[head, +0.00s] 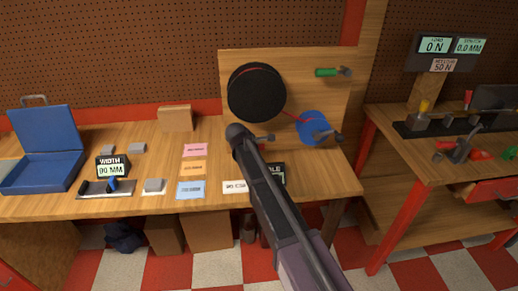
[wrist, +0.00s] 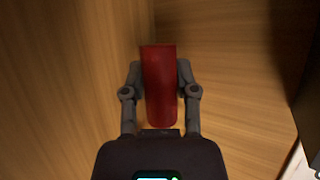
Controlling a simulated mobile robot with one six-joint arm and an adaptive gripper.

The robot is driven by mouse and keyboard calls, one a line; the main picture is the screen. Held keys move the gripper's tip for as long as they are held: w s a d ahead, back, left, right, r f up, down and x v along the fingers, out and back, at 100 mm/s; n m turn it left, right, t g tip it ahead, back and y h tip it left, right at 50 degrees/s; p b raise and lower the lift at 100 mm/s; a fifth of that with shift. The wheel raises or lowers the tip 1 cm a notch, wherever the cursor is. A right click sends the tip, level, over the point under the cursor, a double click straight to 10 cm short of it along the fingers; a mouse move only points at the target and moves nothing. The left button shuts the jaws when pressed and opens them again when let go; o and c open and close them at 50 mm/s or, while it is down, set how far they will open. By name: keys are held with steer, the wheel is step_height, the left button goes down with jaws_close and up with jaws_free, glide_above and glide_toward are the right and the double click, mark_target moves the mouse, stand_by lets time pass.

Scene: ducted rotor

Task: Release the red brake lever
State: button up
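The red brake lever (wrist: 160,88) stands in the wrist view as a broad red bar in front of a wooden surface. My gripper (wrist: 160,80) has one grey finger on each side of it, both seeming to touch its sides, so it looks shut on the lever.
A green-handled part (head: 326,72) sits high on the board. Left on the bench are an open blue case (head: 45,150), a width gauge (head: 112,167), coloured cards (head: 193,168) and grey blocks. A second bench (head: 440,150) with a force display stands to the right.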

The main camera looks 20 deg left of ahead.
steer(key=o, duration=0.4)
steer(key=shift+w, duration=0.15)
steer(key=shift+o, duration=0.2)
steer(key=shift+a, duration=0.1)
steer(key=d+r+m+p, duration=0.1)
steer(key=d, duration=0.3)
steer(key=s+d+r+m+p, duration=0.1)
steer(key=d, duration=0.2)
steer(key=s+d+r+m+g+p, duration=0.1)
steer(key=d+m+p, duration=0.1)
steer(key=d, duration=0.2)
steer(key=shift+d+r+h, duration=0.1)
steer(key=shift+d+h, duration=0.25)
steer(key=shift+h, duration=0.05)
steer(key=s+d+m, duration=0.1)
steer(key=d, duration=0.3)
steer(key=s+d+f+m+g, duration=0.1)
steer(key=s+d+m, duration=0.1)
steer(key=d, duration=0.2)
steer(key=s+d+m+g, duration=0.1)
steer(key=s+d+m, duration=0.1)
steer(key=d, duration=0.2)
steer(key=shift+f, duration=0.3)
steer(key=s+d+f+m+g+y+p, duration=0.1)
steer(key=s+d+m+g+y, duration=0.2)
steer(key=s+d+m, duration=0.9)
steer(key=s+d+g, duration=0.1)
steer(key=s+d, duration=0.5)
steer(key=shift+s+d+g, duration=0.2)
steer(key=shift+s+g, duration=0.2)
